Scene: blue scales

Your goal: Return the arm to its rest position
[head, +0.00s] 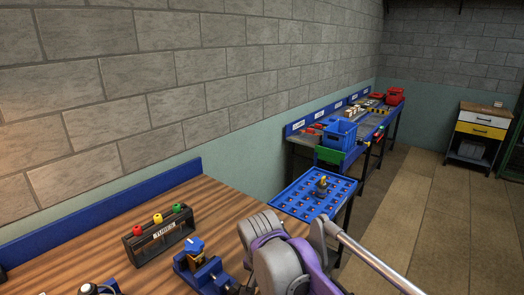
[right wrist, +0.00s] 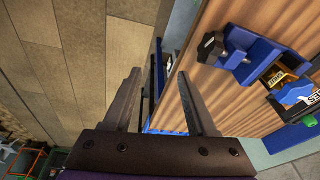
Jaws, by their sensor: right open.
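My right arm (head: 285,262), grey and purple, shows in the head view at the bottom middle, over the right part of the wooden table (head: 95,232). In the right wrist view, my right gripper (right wrist: 158,74) has its two dark fingers spread apart with nothing held between them. It is beside the table's edge, with the floor on the left and the tabletop on the right of that view. My left gripper is not in view.
A black rack (head: 158,236) with red, yellow and green knobs stands on the table. A blue vise (head: 200,272) is near the arm; it also shows in the right wrist view (right wrist: 245,50). A blue tray (head: 300,205) and a blue crate (head: 338,135) are farther back. Floor is clear at right.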

